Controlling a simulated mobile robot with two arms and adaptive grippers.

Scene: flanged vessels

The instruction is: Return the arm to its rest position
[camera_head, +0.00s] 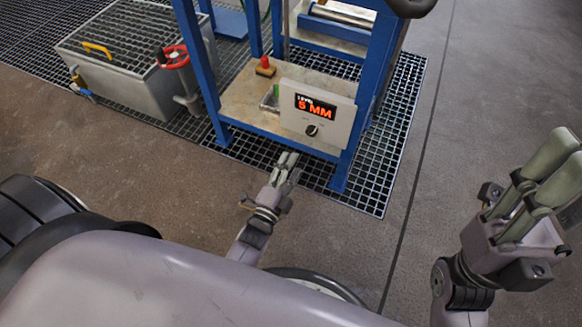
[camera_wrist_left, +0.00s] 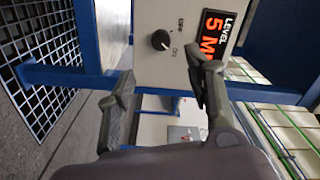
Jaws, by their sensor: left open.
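My left gripper (camera_head: 287,160) is low in front of the blue frame, just below the white control box (camera_head: 316,117), with its fingers pointing towards the frame. In the left wrist view, my left gripper (camera_wrist_left: 162,85) has its two fingers apart and nothing between them. The box, with its black knob and red "LEVEL 5 MM" display, shows close beyond the fingers, and I see no contact. My right gripper (camera_head: 548,165) is raised at the right, over bare floor. I see nothing held in it, but the gap between its fingertips is unclear.
The blue frame (camera_head: 265,130) carries a shelf with a red-topped item (camera_head: 265,68). A grey tank (camera_head: 130,85) with a red handwheel (camera_head: 174,57) stands at the left. Floor grating (camera_head: 385,150) lies under the frame. Bare floor is free at the front and right.

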